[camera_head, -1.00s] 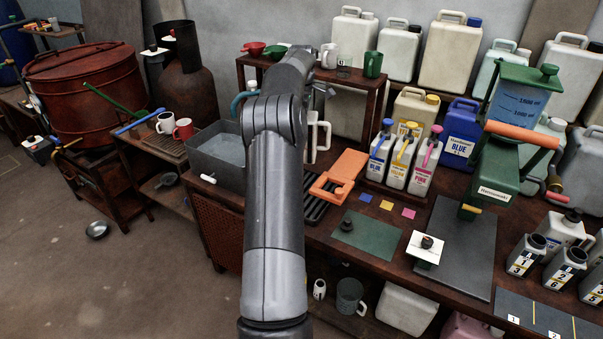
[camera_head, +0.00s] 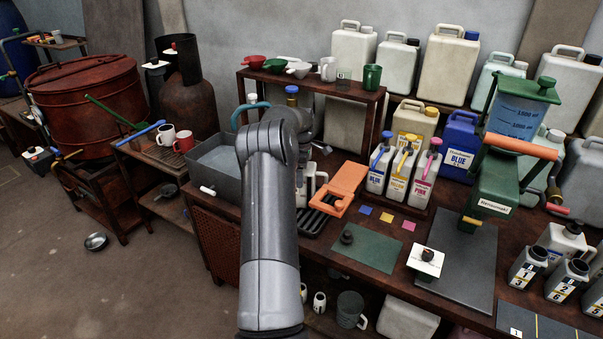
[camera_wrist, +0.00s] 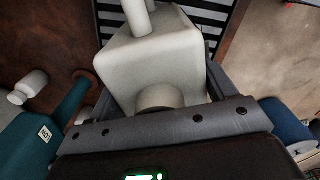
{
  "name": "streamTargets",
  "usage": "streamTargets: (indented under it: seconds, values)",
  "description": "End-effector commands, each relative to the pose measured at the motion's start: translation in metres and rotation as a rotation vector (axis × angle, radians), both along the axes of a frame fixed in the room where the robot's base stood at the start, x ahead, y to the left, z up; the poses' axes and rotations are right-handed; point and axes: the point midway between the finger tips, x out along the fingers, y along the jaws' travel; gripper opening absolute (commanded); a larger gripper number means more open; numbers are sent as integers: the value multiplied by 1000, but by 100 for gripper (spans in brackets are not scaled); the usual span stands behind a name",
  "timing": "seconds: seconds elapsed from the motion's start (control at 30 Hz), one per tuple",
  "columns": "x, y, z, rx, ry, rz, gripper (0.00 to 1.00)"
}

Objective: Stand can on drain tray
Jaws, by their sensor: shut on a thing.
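A pale can with a handle (camera_wrist: 155,60) is between the fingers of my gripper (camera_wrist: 152,82) in the wrist view, which is shut on it. In the head view the can (camera_head: 303,192) shows only in part beside my arm, low over the drain tray; my gripper is hidden behind the arm. The dark slatted drain tray (camera_head: 313,222) lies on the bench between the grey basin and an orange tool. In the wrist view its slats (camera_wrist: 222,12) show beyond the can. Whether the can's base touches the tray is hidden.
The grey basin (camera_head: 215,172) is left of my arm. The orange tool (camera_head: 340,188) lies close right of the tray. Three labelled bottles (camera_head: 402,172) stand farther right. A raised shelf (camera_head: 312,88) with cups and funnels stands behind. A green mat (camera_head: 366,250) is in front.

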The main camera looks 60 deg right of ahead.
Motion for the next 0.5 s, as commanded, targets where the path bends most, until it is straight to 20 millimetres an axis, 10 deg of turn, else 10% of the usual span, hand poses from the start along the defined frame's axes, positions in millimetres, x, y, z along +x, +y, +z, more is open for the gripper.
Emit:
streamTargets:
  seconds: [0.27,0.3,0.5]
  values:
    - [0,0,-3,1,0,0,40]
    - [0,0,-3,0,0,0,79]
    - [0,0,-2,1,0,0,96]
